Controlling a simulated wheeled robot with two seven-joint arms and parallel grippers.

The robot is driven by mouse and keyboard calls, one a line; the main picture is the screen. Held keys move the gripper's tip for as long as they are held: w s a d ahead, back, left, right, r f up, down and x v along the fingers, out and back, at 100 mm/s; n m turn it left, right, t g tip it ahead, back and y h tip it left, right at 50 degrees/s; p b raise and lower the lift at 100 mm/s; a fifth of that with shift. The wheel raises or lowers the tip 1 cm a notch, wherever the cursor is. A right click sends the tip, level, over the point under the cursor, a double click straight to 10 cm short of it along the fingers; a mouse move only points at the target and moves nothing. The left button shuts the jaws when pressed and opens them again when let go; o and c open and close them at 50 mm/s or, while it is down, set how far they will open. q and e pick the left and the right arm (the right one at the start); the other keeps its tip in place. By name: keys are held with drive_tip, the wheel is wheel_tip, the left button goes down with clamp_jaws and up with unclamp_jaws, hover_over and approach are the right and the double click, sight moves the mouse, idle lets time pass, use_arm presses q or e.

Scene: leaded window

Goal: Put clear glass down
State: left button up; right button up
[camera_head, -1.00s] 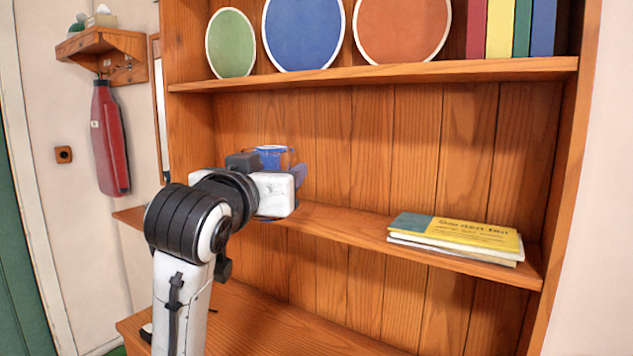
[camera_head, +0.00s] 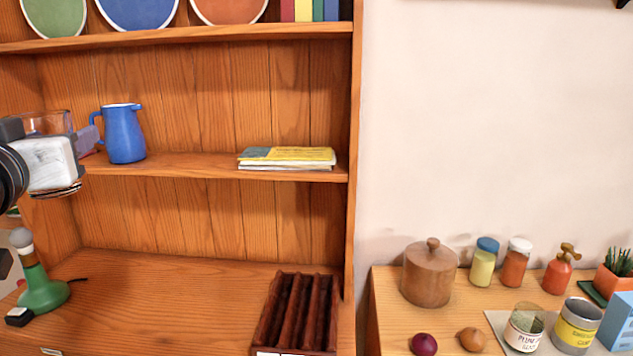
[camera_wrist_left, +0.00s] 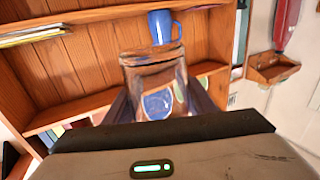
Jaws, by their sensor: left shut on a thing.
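A clear glass (camera_wrist_left: 153,75) is held between the fingers of my left gripper (camera_wrist_left: 158,100) in the left wrist view. In the head view the glass (camera_head: 47,122) shows at the far left, partly behind the white body of my left gripper (camera_head: 85,140). The gripper is shut on the glass, in front of the left part of the hutch's middle shelf (camera_head: 200,166). A blue pitcher (camera_head: 124,134) stands on that shelf just right of the gripper. My right gripper is not in view.
Books (camera_head: 287,157) lie at the shelf's right end. Below, a dark slotted tray (camera_head: 298,312) and a green lamp base (camera_head: 42,292) sit on the lower top. A side counter at right holds a wooden canister (camera_head: 429,275), jars and tins. The shelf between pitcher and books is clear.

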use_arm(q)
drive_tip(key=a+r+n+g+y, duration=0.1)
drive_tip(key=a+r+y, duration=0.1)
drive_tip(key=a, duration=0.2)
drive_tip(key=w+d+f+m+t+h, duration=0.15)
drive_tip(key=d+f+h, duration=0.35)
drive_tip(key=f, duration=0.7)
drive_tip(key=d+f+m+t+h, duration=0.1)
drive_tip(key=d+f+m+h, duration=0.2)
drive_tip(key=d+f, duration=0.65)
drive_tip(key=s+d+f+m+g+h, duration=0.1)
drive_tip(key=s+d+f+m+h, duration=0.2)
drive_tip(key=s+d+f+h, duration=0.45)
drive_tip(key=s+d+f+m+g+h, duration=0.15)
drive_tip(key=s+d+f+m, duration=0.25)
drive_tip(key=s+f, duration=0.6)
drive_tip(key=w+a+r+n+t+y, duration=0.2)
drive_tip(key=w+a+n+y, duration=0.1)
drive_tip(key=n+y, duration=0.3)
drive_tip(key=shift+w+a+r+y, duration=0.35)
drive_tip(key=shift+a+r+y, duration=0.1)
drive_tip(key=shift+y, duration=0.55)
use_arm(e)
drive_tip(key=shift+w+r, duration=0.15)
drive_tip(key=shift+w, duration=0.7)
